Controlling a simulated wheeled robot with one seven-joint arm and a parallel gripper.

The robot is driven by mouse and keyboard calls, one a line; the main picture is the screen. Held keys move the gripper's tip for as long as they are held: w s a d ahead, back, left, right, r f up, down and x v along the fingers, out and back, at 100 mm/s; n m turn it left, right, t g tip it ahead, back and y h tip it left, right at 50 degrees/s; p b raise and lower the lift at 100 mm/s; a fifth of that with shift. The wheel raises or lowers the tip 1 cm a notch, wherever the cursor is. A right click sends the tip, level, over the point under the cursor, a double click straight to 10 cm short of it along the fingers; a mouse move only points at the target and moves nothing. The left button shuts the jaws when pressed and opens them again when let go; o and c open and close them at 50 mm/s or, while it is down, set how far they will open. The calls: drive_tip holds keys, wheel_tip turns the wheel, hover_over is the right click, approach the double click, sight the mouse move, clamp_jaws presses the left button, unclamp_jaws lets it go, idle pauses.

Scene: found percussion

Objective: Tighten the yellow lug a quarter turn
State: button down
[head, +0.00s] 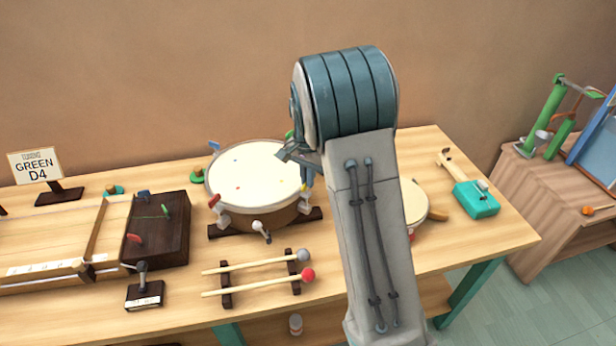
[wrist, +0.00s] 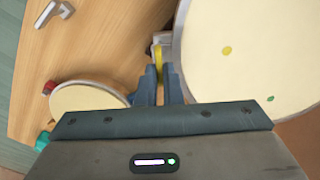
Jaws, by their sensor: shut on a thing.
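The drum (head: 255,172) has a pale round head with small coloured dots and stands on a dark base on the table. Coloured lugs sit around its rim, among them a red one (head: 214,201) and a blue one (head: 214,146). The yellow lug (wrist: 158,52) shows at the drum's edge in the wrist view, just past my fingertips. My gripper (wrist: 160,70) is shut on the yellow lug, beside the drum's rim (wrist: 178,55). In the head view my arm hides most of the gripper and the drum's right side.
Two mallets (head: 255,265) lie on a rack in front of the drum. A small hand drum (head: 415,203) stands right of my arm, with a teal box (head: 476,199) beyond it. A dark box (head: 160,225) with levers is on the left. A sign (head: 36,166) reads GREEN D4.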

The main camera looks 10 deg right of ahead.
drive_tip(key=c, duration=1.6)
unclamp_jaws()
wheel_tip(320, 180, up, 14)
drive_tip(key=s+f+n+t, duration=0.1)
drive_tip(key=s+n, duration=0.2)
drive_tip(key=s, duration=0.6)
drive_tip(key=s+f+n+t, duration=0.1)
drive_tip(key=s+n, duration=0.2)
drive_tip(key=s, duration=0.6)
drive_tip(key=s+f+n+t, duration=0.1)
drive_tip(key=s+n, duration=0.2)
drive_tip(key=s, duration=0.7)
drive_tip(key=shift+a+f, duration=0.1)
drive_tip(key=shift+f, duration=0.05)
